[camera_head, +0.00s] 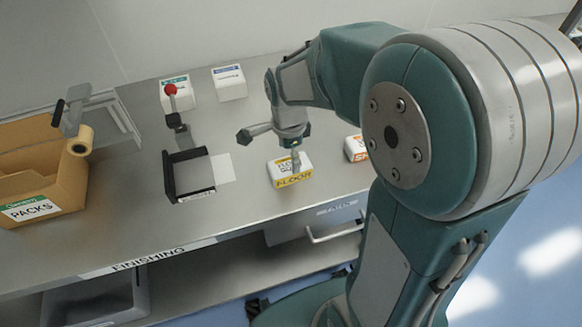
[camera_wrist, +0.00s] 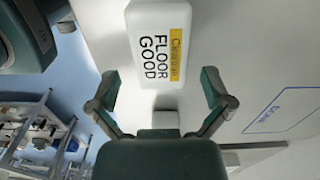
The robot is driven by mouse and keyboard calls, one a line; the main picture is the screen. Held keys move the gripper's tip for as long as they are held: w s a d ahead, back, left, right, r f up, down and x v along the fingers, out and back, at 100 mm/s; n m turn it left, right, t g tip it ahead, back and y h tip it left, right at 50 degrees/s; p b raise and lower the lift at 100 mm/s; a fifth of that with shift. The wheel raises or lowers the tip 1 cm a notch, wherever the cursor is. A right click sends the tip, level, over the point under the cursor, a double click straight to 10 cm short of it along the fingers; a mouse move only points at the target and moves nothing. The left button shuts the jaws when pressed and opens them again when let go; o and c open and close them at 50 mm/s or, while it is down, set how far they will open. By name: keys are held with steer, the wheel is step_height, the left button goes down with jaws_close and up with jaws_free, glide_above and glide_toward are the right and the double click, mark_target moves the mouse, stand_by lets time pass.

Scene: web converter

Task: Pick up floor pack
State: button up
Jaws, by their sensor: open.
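The floor pack (camera_head: 290,170) is a white block with a yellow label reading FLOOR on its front. It stands on the steel bench near the front edge. In the wrist view the floor pack (camera_wrist: 160,45) shows its top, marked FLOOR GOOD, just beyond the fingers. My gripper (camera_head: 291,157) is over the pack in the head view, pointing down. In the wrist view my gripper (camera_wrist: 161,92) has its two fingers spread wide, with nothing held between them. Whether a finger touches the pack cannot be told.
A second white pack with an orange label (camera_head: 355,149) stands just right. A black bracket (camera_head: 170,178) is to the left. A cardboard box marked PACKS (camera_head: 70,165) is at far left.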

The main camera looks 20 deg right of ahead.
mark_target(289, 164)
step_height(289, 164, down, 5)
steer(key=shift+f, duration=0.15)
steer(key=shift+d, duration=0.1)
steer(key=shift+c, duration=0.3)
steer(key=c, duration=0.9)
